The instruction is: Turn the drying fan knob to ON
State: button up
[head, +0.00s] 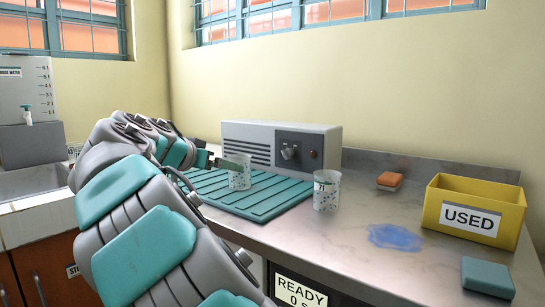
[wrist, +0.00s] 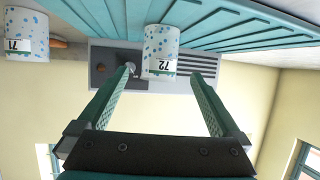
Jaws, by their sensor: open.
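The drying fan is a grey box (head: 245,146) with side vents, standing against the back wall. Its dark panel at the right end carries a round knob (head: 289,152) with a pale mark; I cannot read its setting. In the wrist view, upside down, the dark panel (wrist: 116,57) shows near the left fingertip, which partly covers the knob. My gripper (wrist: 162,75) is open and empty, its fingers pointing at the fan front. In the head view my gripper (head: 215,161) is left of the knob, apart from it.
A teal drying mat (head: 215,190) lies before the fan. A speckled cup (head: 240,174), labelled 72, stands on it; another cup (head: 327,190) is to the right. A yellow USED bin (head: 480,196), sponge (head: 390,180), blue puddle (head: 395,237) and teal block (head: 487,276) are farther right.

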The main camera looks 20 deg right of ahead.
aim_at(287, 153)
jog(key=k+j, duration=0.35)
jog(key=j, duration=0.15)
jog(key=k+j, duration=0.35)
jog(key=j, duration=0.15)
